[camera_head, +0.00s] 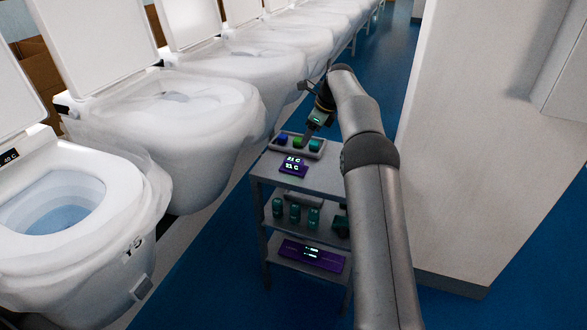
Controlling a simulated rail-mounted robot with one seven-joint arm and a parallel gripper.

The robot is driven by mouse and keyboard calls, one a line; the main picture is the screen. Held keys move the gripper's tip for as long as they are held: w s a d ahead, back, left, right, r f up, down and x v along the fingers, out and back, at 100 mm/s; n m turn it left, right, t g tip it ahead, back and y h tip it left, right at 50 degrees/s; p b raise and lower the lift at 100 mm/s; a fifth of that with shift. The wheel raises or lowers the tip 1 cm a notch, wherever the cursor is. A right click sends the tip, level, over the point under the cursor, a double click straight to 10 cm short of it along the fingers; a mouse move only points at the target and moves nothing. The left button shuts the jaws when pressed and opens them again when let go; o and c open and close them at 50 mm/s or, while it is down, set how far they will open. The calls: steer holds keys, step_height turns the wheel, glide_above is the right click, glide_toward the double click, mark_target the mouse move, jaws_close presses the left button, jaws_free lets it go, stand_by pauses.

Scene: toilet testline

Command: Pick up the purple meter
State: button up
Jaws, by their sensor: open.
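A small purple meter (293,166) with two lit readings lies on the top shelf of the grey cart, near its front left edge. A larger flat purple device (312,256) with a lit display lies on the cart's bottom shelf. My gripper (306,137) points down over a grey tray at the back of the top shelf, behind the small purple meter and apart from it. It is open, and I see nothing held in it. The fingertips are small here, and whether they touch the tray is unclear.
The grey tray (313,153) holds blue, green and teal round items. Several teal containers (294,213) stand on the cart's middle shelf (325,236). A row of wrapped toilets (170,105) runs along the left. A white cabinet (460,170) stands at right. My arm covers the cart's right side.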

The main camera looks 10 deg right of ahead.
mark_target(294, 160)
steer(key=x, duration=0.7)
steer(key=shift+w+a+f, duration=0.1)
steer(key=shift+w+f, duration=0.05)
steer(key=shift+f, duration=0.2)
steer(key=x, duration=0.5)
steer(key=shift+s+a, duration=0.2)
steer(key=shift+a, duration=0.1)
steer(key=c, duration=1.2)
